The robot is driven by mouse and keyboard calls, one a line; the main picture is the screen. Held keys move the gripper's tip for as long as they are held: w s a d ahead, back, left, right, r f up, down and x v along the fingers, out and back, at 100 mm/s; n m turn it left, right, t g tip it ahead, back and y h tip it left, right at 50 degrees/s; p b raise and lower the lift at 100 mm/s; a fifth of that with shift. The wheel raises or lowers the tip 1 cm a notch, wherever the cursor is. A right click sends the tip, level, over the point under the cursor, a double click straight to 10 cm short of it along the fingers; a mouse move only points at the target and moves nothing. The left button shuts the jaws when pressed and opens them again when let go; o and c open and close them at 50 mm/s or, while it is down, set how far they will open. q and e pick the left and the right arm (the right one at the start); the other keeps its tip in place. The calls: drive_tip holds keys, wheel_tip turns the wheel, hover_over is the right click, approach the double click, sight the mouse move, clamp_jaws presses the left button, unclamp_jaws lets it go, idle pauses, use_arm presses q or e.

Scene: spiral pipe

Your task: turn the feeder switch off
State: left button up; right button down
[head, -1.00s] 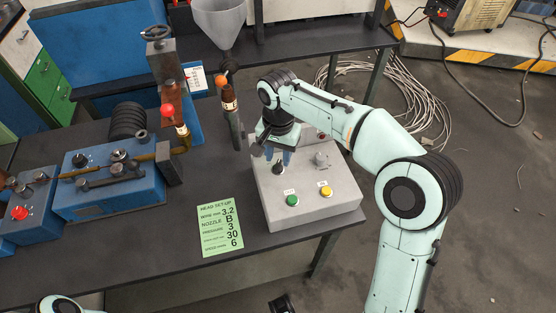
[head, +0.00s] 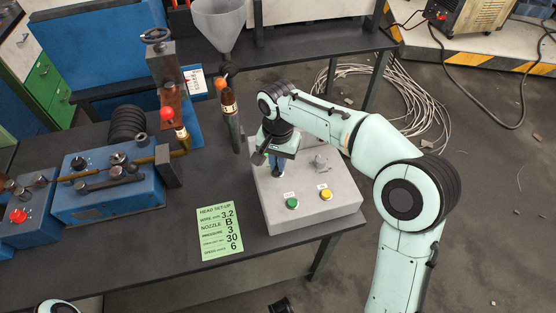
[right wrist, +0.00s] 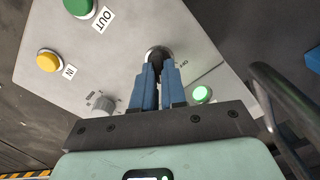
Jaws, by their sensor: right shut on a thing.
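The feeder switch is a black rotary knob (right wrist: 160,57) on a grey sloped control box (head: 335,205). My right gripper (right wrist: 156,75) points down at the box, its blue fingers shut on the knob from both sides. In the head view my right gripper (head: 277,168) stands over the back left of the box top and hides most of the knob. A small label (right wrist: 183,65) beside the knob is partly readable. A green lamp (right wrist: 202,94) near the knob looks lit. My left gripper does not show clearly.
Green (head: 292,203) and yellow (head: 326,194) buttons sit at the box front. A grey dial (right wrist: 106,102) is beside the fingers. A blue machine (head: 110,190) and green card (head: 219,230) are further left.

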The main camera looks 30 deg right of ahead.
drive_tip(key=n+p, duration=0.2)
drive_tip(key=n, duration=0.1)
drive_tip(key=shift+r, duration=0.1)
drive_tip(key=n+p, duration=0.1)
drive_tip(key=n, duration=0.1)
drive_tip(key=shift+a+n+p, duration=0.1)
drive_tip(key=shift+n+p, duration=0.2)
drive_tip(key=shift+n, duration=0.1)
drive_tip(key=n+p, duration=0.1)
drive_tip(key=n, duration=0.2)
drive_tip(key=shift+n+p, duration=0.3)
drive_tip(key=shift+w+a+n+p, duration=0.1)
drive_tip(key=shift+n+p, duration=0.65)
drive_tip(key=shift+n, duration=1.35)
drive_tip(key=c, duration=1.2)
unclamp_jaws()
